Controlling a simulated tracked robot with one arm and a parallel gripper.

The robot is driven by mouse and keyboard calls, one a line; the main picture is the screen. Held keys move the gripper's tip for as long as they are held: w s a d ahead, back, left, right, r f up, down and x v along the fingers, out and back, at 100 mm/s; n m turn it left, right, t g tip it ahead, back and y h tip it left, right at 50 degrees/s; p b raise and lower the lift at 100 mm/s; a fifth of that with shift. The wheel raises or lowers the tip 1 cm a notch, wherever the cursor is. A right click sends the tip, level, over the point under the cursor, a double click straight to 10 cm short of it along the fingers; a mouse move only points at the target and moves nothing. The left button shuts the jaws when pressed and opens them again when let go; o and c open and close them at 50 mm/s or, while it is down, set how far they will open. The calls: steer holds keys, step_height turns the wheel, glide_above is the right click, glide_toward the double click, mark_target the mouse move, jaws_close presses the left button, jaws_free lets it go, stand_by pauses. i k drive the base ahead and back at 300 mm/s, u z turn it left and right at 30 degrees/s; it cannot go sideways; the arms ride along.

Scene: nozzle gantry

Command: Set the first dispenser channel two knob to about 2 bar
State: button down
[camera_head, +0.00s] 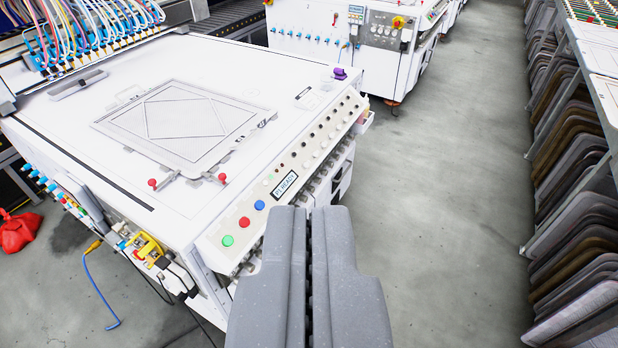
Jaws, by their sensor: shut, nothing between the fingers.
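My gripper (311,215) is shut and empty, its two grey fingers side by side at the bottom middle of the view. Its tips are in front of the sloped control panel (213,243) of the nearest white machine. That panel carries a green button (228,240), a red button (244,222), a blue button (259,205) and a small display (285,184). A row of small dark and pale knobs (318,130) runs farther up the panel. Their labels are too small to read, so I cannot tell which is the channel two knob.
A second white machine (345,50) stands behind. A rack of grey and brown panels (575,190) lines the right side, with open floor (450,200) between.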

mark_target(249, 267)
steer(key=k, duration=1.3)
steer(key=u, duration=0.35)
steer(key=i, duration=2.35)
steer(key=z, duration=0.7)
